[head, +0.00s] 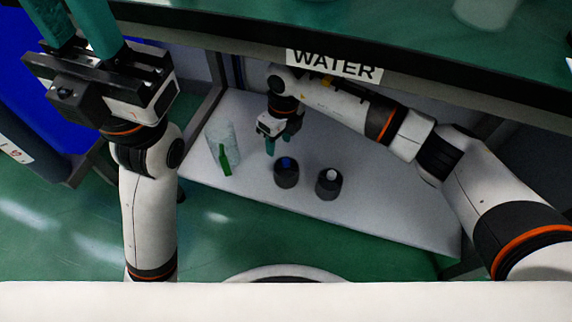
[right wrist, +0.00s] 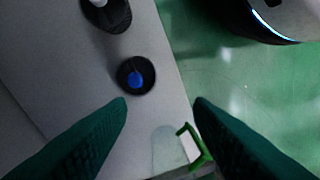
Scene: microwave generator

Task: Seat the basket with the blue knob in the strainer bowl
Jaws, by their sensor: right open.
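The dark round basket with the blue knob (head: 287,176) stands upright on the white table, and its blue knob (right wrist: 135,79) shows from above in the right wrist view. A clear, see-through vessel with a green handle (head: 219,140), which I take for the strainer bowl, stands to its left; its green part (right wrist: 196,150) also shows in the right wrist view. My right gripper (head: 281,143) is open and empty, just behind the blue-knob basket, apart from it. My left gripper (head: 72,22) is raised at the upper left, fingers apart, tips out of frame.
A second dark basket with a white knob (head: 328,184) stands right of the blue-knob one. A dark-edged shelf with a WATER sign (head: 334,64) overhangs the back of the table (head: 380,220). The table's front right is clear.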

